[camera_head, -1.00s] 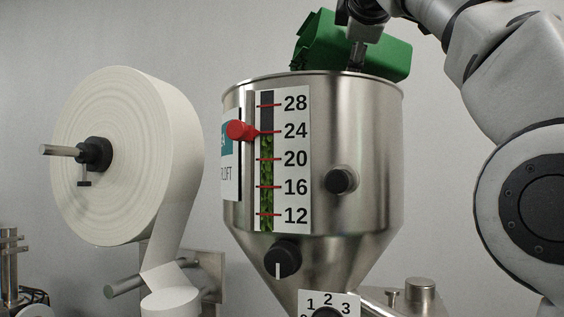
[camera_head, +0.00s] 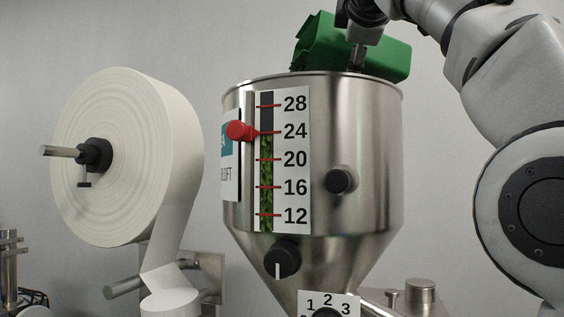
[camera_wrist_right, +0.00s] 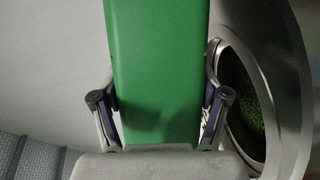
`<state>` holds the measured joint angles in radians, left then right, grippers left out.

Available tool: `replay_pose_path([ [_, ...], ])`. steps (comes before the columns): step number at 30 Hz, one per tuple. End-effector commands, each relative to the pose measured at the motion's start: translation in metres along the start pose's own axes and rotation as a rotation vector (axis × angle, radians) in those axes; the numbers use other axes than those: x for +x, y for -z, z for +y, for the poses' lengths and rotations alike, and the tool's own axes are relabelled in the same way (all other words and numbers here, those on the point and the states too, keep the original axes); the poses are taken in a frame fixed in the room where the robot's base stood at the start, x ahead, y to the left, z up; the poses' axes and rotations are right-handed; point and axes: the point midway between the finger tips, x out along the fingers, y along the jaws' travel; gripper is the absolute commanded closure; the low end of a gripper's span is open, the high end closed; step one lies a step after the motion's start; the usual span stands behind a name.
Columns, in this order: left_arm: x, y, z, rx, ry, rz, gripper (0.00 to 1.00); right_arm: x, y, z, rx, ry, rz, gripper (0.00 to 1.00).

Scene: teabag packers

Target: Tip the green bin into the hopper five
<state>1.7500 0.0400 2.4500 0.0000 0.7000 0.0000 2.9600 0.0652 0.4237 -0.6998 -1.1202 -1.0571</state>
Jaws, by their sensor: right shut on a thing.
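The green bin (camera_head: 385,58) is tilted over the rim of the steel hopper (camera_head: 290,110), its mouth facing left and down. My right gripper (camera_head: 357,54) is shut on the green bin, which also fills the middle of the right wrist view (camera_wrist_right: 157,70). The hopper's gauge window (camera_head: 267,165) shows green leaf up to about the 24 mark, beside a red pointer (camera_head: 240,131). In the wrist view, the hopper's round opening (camera_wrist_right: 248,90) shows green leaf inside. My left gripper is not in view.
A large white paper roll (camera_head: 120,155) stands left of the hopper on a spindle. A black knob (camera_head: 284,258) and a numbered dial plate (camera_head: 330,300) are on the hopper's lower front. A plain wall is behind.

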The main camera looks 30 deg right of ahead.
Motion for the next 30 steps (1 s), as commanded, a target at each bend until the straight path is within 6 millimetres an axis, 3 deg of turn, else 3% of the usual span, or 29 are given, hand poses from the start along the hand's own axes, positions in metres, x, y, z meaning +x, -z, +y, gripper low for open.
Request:
replay_pose_path([
  [7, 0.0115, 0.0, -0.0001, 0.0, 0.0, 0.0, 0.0, -0.0004, -0.0003, -0.007, -0.053, -0.022, 0.0, 0.92],
  [30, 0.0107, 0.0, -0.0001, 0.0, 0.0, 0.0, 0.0, -0.0005, 0.0, -0.0057, -0.06, -0.025, 0.0, 0.92],
])
